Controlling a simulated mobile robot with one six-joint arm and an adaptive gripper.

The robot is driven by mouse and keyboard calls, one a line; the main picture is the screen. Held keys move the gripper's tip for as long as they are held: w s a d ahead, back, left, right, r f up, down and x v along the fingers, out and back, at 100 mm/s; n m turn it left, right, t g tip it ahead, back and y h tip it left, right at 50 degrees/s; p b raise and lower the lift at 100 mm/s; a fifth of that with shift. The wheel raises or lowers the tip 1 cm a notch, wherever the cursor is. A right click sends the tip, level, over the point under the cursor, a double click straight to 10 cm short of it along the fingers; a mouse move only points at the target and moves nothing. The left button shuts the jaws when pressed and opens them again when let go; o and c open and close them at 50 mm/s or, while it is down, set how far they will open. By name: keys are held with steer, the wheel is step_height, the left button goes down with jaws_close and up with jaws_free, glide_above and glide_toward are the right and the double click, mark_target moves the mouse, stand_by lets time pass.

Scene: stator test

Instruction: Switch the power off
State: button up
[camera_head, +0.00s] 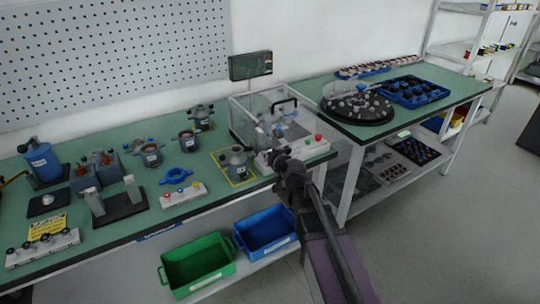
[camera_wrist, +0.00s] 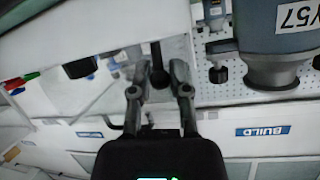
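The test station is a clear-walled box (camera_head: 248,104) with a white front panel (camera_head: 312,151) at the bench's right end. Red (camera_head: 318,137) and green (camera_head: 307,143) buttons sit on the panel. My gripper (camera_head: 283,157) is at the panel's left front. In the wrist view its two fingers (camera_wrist: 158,80) are apart, with a dark knob-like part (camera_wrist: 157,58) showing between them. Whether they touch it is unclear. Another black knob (camera_wrist: 80,68) is to the left. I cannot tell which control is the power switch.
A grey stator housing (camera_head: 236,161) stands just left of my gripper; a labelled grey housing (camera_wrist: 285,40) fills the wrist view's upper right. A dark monitor (camera_head: 250,66) is behind the box. Green (camera_head: 198,266) and blue (camera_head: 265,232) bins sit below the bench. Floor at right is clear.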

steer(key=o, duration=0.5)
steer(key=shift+c, duration=0.2)
steer(key=shift+r, duration=0.1)
